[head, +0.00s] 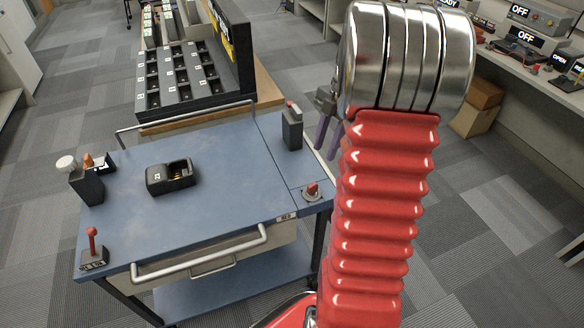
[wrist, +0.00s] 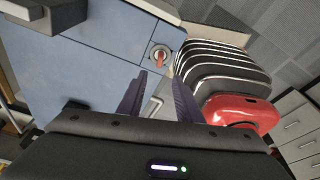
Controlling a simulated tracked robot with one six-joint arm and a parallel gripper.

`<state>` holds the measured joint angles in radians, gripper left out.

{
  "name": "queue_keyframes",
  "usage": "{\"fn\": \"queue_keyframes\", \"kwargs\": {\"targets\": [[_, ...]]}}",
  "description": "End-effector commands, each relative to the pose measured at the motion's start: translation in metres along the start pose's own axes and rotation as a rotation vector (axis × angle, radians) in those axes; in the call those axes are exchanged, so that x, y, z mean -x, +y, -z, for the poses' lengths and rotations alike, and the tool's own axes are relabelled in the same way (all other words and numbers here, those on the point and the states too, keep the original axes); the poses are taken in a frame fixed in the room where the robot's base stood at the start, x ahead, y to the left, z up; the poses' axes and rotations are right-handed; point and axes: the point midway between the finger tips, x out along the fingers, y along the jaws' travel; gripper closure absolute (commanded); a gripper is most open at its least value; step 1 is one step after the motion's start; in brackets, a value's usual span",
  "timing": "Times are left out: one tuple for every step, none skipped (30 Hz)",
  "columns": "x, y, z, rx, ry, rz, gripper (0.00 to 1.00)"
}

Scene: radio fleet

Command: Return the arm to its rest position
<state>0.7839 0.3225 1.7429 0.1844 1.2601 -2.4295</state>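My gripper (head: 325,152) hangs beside the right edge of the blue cart (head: 225,205), partly hidden behind my red arm. In the wrist view its two dark purple fingers (wrist: 158,82) stand apart with nothing between them. The gripper is open and empty. The arm is raised and bent over at its metal joint in the head view. A small red-topped knob (head: 312,190) sits on the cart's right corner; it also shows just beyond the fingertips in the wrist view (wrist: 160,58).
A black radio (head: 292,130) stands upright on the cart, left of my gripper. A black charger (head: 170,177), another radio (head: 88,187) and a red lever (head: 92,245) are further left. A charger rack (head: 180,75) stands behind. A cluttered bench (head: 540,75) is at right.

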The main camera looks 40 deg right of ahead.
Motion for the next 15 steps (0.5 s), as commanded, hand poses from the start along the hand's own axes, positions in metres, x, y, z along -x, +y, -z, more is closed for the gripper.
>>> {"fn": "queue_keyframes", "kwargs": {"targets": [[-0.0001, 0.0000, 0.0001, 0.000, 0.000, 0.000, 0.68], [-0.0002, 0.0000, 0.0001, 0.000, 0.000, 0.000, 0.68], [-0.0002, 0.0000, 0.0001, 0.000, 0.000, 0.000, 0.68], [-0.0002, 0.0001, 0.0001, 0.000, 0.000, 0.000, 0.68], [-0.0002, 0.0001, 0.0001, 0.000, 0.000, 0.000, 0.68], [-0.0002, 0.0001, 0.0001, -0.001, 0.000, 0.000, 0.68], [-0.0003, 0.0001, 0.0001, -0.003, 0.000, 0.000, 0.68], [-0.0003, 0.0001, 0.0001, -0.007, 0.000, 0.000, 0.68], [-0.0003, 0.0001, 0.0001, -0.018, 0.000, 0.000, 0.68], [-0.0003, 0.0001, 0.0000, -0.030, 0.000, 0.000, 0.68], [-0.0003, 0.0002, 0.0000, -0.045, 0.000, 0.000, 0.68], [-0.0003, 0.0005, -0.0003, -0.072, -0.002, -0.001, 0.68], [-0.0003, 0.0008, -0.0008, -0.097, -0.003, -0.003, 0.68], [-0.0003, 0.0012, -0.0013, -0.127, -0.005, -0.005, 0.68], [-0.0003, 0.0018, -0.0022, -0.170, -0.009, -0.007, 0.68]]}}
